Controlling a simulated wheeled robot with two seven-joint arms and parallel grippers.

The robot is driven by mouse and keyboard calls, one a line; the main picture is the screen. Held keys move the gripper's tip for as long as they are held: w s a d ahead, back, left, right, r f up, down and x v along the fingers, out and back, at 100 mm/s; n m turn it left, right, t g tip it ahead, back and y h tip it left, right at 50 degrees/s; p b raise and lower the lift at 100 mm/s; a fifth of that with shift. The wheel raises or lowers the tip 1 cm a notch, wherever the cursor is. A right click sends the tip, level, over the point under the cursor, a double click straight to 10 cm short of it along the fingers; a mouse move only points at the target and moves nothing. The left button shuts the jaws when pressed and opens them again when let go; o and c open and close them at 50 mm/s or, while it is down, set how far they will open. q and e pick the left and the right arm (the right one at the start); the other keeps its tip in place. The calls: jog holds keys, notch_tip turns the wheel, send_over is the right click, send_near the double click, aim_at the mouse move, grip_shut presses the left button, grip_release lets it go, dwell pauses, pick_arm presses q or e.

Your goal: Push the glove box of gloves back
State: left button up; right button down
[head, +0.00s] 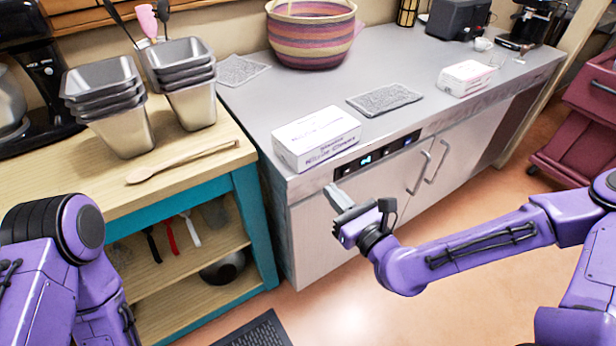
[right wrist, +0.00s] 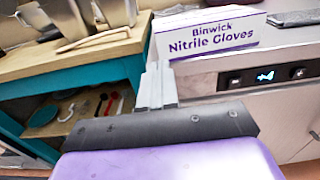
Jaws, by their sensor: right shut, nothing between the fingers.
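The glove box (head: 317,139) is a white carton with purple lettering. It lies on the grey counter at its front left corner, close to the front edge. In the right wrist view the glove box (right wrist: 210,34) reads "Binwick Nitrile Gloves" and shows at the top, beyond the fingers. My right gripper (head: 338,196) is shut and empty. It is in front of the counter, below the box and apart from it. The right gripper (right wrist: 157,72) also shows in the right wrist view with its fingers together. My left arm shows at the lower left, but its gripper is out of view.
A grey textured mat (head: 384,98) lies right of the box, and a second white box (head: 466,78) stands farther right. A striped basket (head: 312,34) stands behind. A wooden table (head: 205,143) with metal containers (head: 122,128) adjoins on the left. Bare counter (head: 275,90) lies behind the box.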

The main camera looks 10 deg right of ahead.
aim_at(301, 160)
jog(key=x, duration=0.9)
jog(key=shift+w+a+f, duration=0.1)
jog(key=shift+w+a, duration=0.1)
jog(key=shift+w, duration=0.35)
pick_arm(q)
jog(key=shift+f, duration=0.65)
